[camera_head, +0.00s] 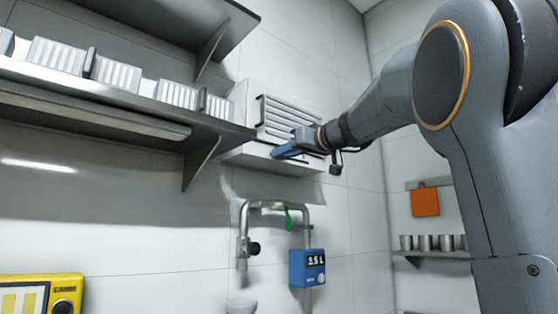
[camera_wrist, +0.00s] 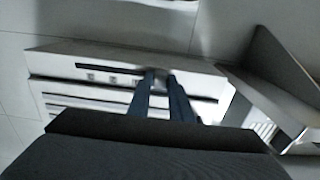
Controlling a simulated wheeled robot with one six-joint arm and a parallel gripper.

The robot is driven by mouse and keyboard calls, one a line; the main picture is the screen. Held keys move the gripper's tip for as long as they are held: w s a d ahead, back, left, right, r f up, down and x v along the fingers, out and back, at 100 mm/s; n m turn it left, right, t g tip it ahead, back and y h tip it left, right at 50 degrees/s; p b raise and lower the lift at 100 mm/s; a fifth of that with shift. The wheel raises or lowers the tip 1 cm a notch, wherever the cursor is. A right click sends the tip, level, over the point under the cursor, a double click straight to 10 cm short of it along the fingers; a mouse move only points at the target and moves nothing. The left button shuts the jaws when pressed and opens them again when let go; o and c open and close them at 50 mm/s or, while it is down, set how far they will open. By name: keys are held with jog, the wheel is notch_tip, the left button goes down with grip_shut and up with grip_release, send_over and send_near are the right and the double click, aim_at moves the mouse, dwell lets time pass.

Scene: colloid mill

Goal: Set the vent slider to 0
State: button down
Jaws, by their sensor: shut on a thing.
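A white vent box (camera_head: 265,120) with dark horizontal louvres is mounted high on the tiled wall in the head view. My gripper (camera_head: 278,154) is at the lower front of this box, reaching in from the right. In the wrist view the vent box (camera_wrist: 60,62) shows a long dark slot with small marks along it. My gripper's two blue fingers (camera_wrist: 165,85) are close together, with tips at the slot. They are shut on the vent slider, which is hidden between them. The slider's exact position and the marks cannot be read.
A metal shelf (camera_head: 120,100) with white racks is left of the vent, with a bracket close by. Below are a bent pipe (camera_head: 275,205) and a blue meter (camera_head: 307,268). A yellow device (camera_head: 40,292) is lower left. An orange item (camera_head: 425,202) hangs at right.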

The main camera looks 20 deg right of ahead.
jog(key=shift+a, duration=0.15)
jog(key=c, duration=1.6)
grip_release()
jog(key=shift+s+a, duration=0.1)
jog(key=shift+a, duration=0.05)
jog(key=b+v, duration=0.2)
jog(key=v, duration=0.5)
jog(key=shift+s+d, duration=0.25)
jog(key=shift+s, duration=0.1)
jog(key=shift+f, duration=0.1)
